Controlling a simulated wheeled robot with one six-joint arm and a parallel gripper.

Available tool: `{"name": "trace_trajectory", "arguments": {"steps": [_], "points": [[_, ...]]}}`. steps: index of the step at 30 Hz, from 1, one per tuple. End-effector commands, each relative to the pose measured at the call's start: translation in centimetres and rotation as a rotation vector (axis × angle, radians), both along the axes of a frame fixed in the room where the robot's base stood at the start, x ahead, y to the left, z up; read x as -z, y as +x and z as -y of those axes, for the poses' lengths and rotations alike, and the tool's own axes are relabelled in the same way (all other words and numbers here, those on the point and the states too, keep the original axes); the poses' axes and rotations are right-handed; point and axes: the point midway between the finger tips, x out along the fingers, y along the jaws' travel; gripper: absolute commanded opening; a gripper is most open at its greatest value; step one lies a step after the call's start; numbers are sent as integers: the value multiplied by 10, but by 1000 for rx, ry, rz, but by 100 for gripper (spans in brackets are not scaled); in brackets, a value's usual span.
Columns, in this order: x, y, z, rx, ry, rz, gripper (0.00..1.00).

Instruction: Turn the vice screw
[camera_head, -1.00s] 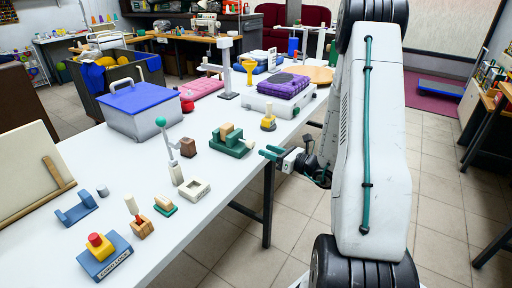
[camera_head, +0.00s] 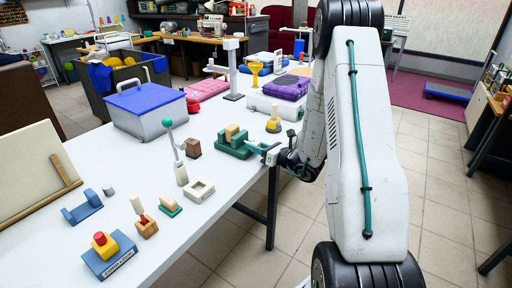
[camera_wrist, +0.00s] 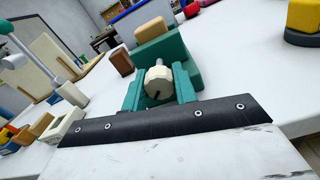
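The green vice (camera_head: 240,151) stands on the white table with a wooden block (camera_head: 232,131) in its jaws. In the wrist view the vice (camera_wrist: 180,50) is straight ahead, the block (camera_wrist: 150,29) at its top. The vice screw (camera_wrist: 158,83) ends in a pale round knob with a dark slot, facing my wrist camera. My gripper (camera_head: 260,147) is at the vice's right side. In the wrist view my gripper (camera_wrist: 158,78) is open, its teal fingers on either side of the knob with narrow gaps. The screw is hidden in the head view.
The table's right edge runs just under my gripper.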

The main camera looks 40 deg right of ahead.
Motion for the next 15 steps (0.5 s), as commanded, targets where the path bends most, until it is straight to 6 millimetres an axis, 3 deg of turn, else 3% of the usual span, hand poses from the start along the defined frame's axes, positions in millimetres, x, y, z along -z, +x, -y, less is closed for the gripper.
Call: {"name": "trace_trajectory", "arguments": {"steps": [2, 8, 15], "points": [[0, 0, 0, 0, 0, 0, 5], [0, 0, 0, 0, -32, 12, 6], [0, 0, 1, 0, -265, 96, 6]]}}
